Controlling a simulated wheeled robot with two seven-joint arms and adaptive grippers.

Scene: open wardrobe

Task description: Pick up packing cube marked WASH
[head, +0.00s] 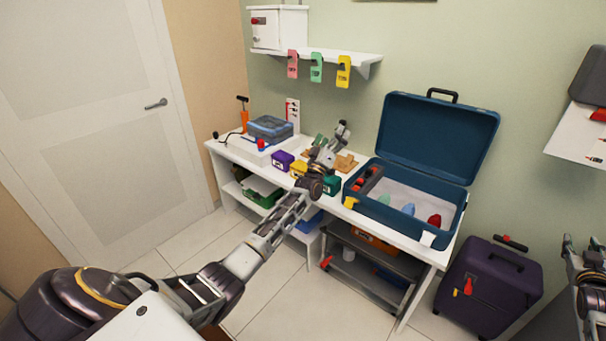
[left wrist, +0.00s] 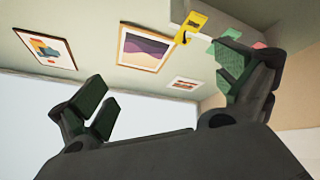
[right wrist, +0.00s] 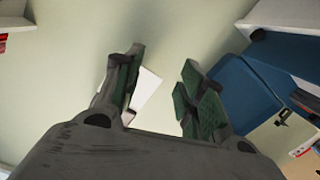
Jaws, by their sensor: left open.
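Small packing cubes stand on the white table: a purple cube (head: 283,160), a yellow cube (head: 298,168) and a teal-green cube (head: 332,185). Their lettering is too small to read, so I cannot tell which is marked WASH. My left gripper (head: 331,138) is over the table behind the cubes, with its wrist partly covering the space between the yellow and teal cubes. Its fingers are wide apart and empty in the left wrist view (left wrist: 165,90). My right gripper (right wrist: 160,88) is open and empty; it is partly cut off at the right edge of the head view.
An open blue suitcase (head: 481,166) occupies the table's right side. A grey-blue case (head: 270,129) stands at the left end. Coloured tags hang from a wall shelf (head: 369,57). A purple suitcase (head: 481,284) stands on the floor.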

